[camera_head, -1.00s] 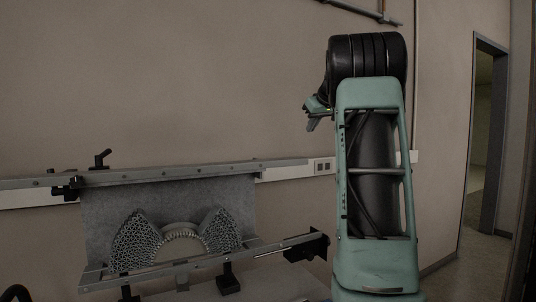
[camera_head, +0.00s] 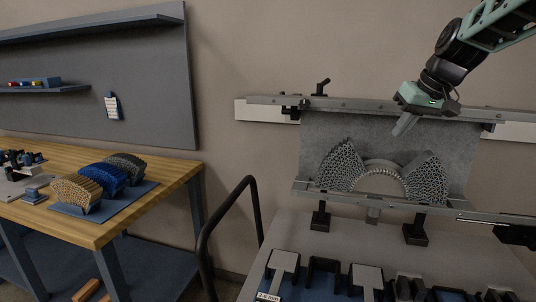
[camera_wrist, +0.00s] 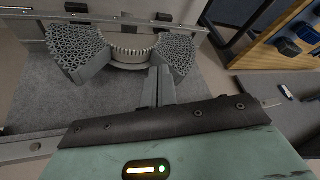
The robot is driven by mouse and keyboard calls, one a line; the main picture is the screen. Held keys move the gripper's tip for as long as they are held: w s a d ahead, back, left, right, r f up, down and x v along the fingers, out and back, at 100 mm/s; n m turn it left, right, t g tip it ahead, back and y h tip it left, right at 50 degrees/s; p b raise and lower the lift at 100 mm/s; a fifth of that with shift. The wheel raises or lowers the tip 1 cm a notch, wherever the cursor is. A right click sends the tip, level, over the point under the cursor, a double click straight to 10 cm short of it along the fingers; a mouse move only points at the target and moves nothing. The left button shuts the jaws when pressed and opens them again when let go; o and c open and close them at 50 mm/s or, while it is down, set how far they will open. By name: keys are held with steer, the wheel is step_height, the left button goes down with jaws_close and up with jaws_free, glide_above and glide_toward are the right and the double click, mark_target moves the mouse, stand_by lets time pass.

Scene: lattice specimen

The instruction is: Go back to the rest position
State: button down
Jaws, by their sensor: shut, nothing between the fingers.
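My gripper (camera_head: 404,124) hangs from my arm at the upper right in the head view, in front of the grey back panel and above the lattice specimen. Its fingers are shut together with nothing between them, and they also show in the wrist view (camera_wrist: 159,86). The grey lattice specimen (camera_head: 428,180) has two porous wedges on either side of a toothed half-ring (camera_head: 383,182). It sits against the panel (camera_head: 330,130) between two metal rails. In the wrist view the specimen (camera_wrist: 80,50) lies beyond the fingertips, apart from them.
A wooden bench (camera_head: 120,218) at the left holds tan, blue and dark lattice pieces on a blue tray (camera_head: 68,208). A black curved handle (camera_head: 205,238) stands between bench and fixture. Metal rails (camera_head: 370,105) and black clamps border the specimen. Open wall space lies left of my arm.

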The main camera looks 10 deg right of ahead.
steer(key=s+a+f+n+g, duration=0.1)
steer(key=s+a+f, duration=0.2)
steer(key=a, duration=0.4)
steer(key=s+a+f+n+g+y, duration=0.1)
steer(key=s+a+f+n, duration=0.15)
steer(key=a, duration=0.55)
steer(key=s+a+f+g, duration=0.1)
steer(key=s+a+f, duration=0.3)
steer(key=a, duration=0.3)
steer(key=s+a+f+n+g, duration=0.1)
steer(key=s+a+f, duration=0.3)
steer(key=s, duration=0.6)
steer(key=s+a+f+n+g+h, duration=0.1)
steer(key=s+a+f+n, duration=0.2)
steer(key=s, duration=0.6)
steer(key=shift+s+a+f, duration=0.35)
steer(key=shift+a+f, duration=0.4)
steer(key=shift+a, duration=0.05)
steer(key=shift+n, duration=0.25)
